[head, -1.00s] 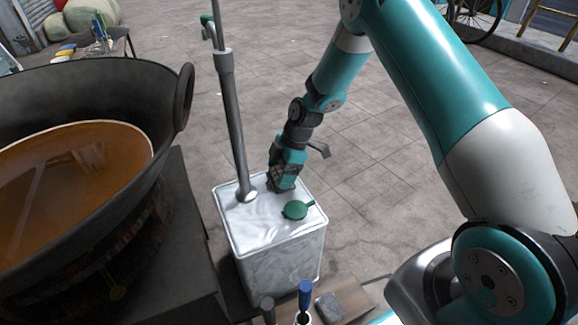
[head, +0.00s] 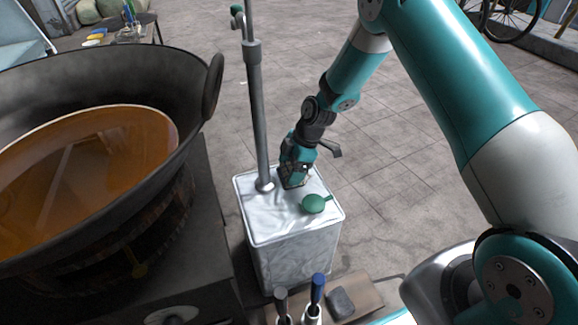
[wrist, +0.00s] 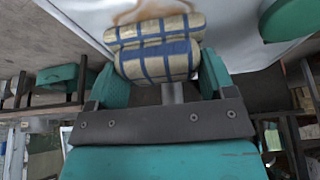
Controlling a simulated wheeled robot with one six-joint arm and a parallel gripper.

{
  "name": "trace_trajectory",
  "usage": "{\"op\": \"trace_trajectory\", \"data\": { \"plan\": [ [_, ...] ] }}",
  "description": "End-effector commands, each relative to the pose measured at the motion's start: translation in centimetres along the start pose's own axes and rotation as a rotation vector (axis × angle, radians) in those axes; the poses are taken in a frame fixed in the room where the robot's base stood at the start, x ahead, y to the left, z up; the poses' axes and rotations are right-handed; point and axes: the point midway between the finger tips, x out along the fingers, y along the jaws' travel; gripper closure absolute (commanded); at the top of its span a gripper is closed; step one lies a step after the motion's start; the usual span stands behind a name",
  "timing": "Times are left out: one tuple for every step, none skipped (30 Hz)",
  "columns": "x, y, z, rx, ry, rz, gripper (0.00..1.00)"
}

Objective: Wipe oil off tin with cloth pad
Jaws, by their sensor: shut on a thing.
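The tin (head: 295,255) is a pale metal box with a pump pipe (head: 258,120) rising from its top and a green cap (head: 313,204) near its right edge. My gripper (head: 294,182) is over the far part of the tin's top, between the pipe and the cap. In the wrist view, my gripper (wrist: 160,78) is shut on the cloth pad (wrist: 155,62), cream with blue checks. The pad is at the tin's top; exact contact is unclear. A brown oil smear (wrist: 145,12) shows just beyond the pad. The cap (wrist: 287,18) is to the right.
A large dark pan (head: 95,85) of brown oil (head: 90,150) stands left of the tin. A low board (head: 362,292) with blue- and dark-handled tools (head: 317,290) and a grey block (head: 341,301) lies in front. Paving right of the tin is open.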

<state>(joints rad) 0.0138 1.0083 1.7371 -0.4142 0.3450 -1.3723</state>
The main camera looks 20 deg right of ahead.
Motion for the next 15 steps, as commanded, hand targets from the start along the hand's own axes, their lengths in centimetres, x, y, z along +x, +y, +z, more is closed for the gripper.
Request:
{"op": "trace_trajectory", "data": {
  "plan": [
    [-0.1, -0.1, 0.8, 0.006, -0.005, -0.002, 0.5],
    [-0.2, -0.1, 1.1, 0.006, -0.005, -0.002, 0.5],
    [-0.4, 0.0, 1.5, 0.006, -0.005, -0.002, 0.5],
    [-0.5, 0.0, 1.7, 0.007, -0.006, -0.003, 0.5],
    [-0.5, 0.0, 2.0, 0.007, -0.006, -0.003, 0.5],
    [-0.6, 0.0, 2.3, 0.007, -0.007, -0.003, 0.5],
    [-0.7, 0.0, 2.5, 0.007, -0.007, -0.003, 0.5],
    [-0.7, 0.0, 2.7, 0.007, -0.007, -0.003, 0.5],
    [-0.7, 0.0, 2.8, 0.006, -0.007, -0.004, 0.5],
    [-0.8, 0.0, 2.9, 0.006, -0.008, -0.004, 0.5],
    [-0.8, 0.0, 3.0, 0.007, -0.008, -0.004, 0.5],
    [-0.8, 0.0, 3.1, 0.007, -0.008, -0.004, 0.5],
    [-0.9, 0.0, 3.2, 0.008, -0.009, -0.004, 0.5],
    [-0.9, 0.0, 3.4, 0.009, -0.009, -0.004, 0.5],
    [-1.1, 0.0, 3.6, 0.009, -0.009, -0.004, 0.5]
  ]
}}
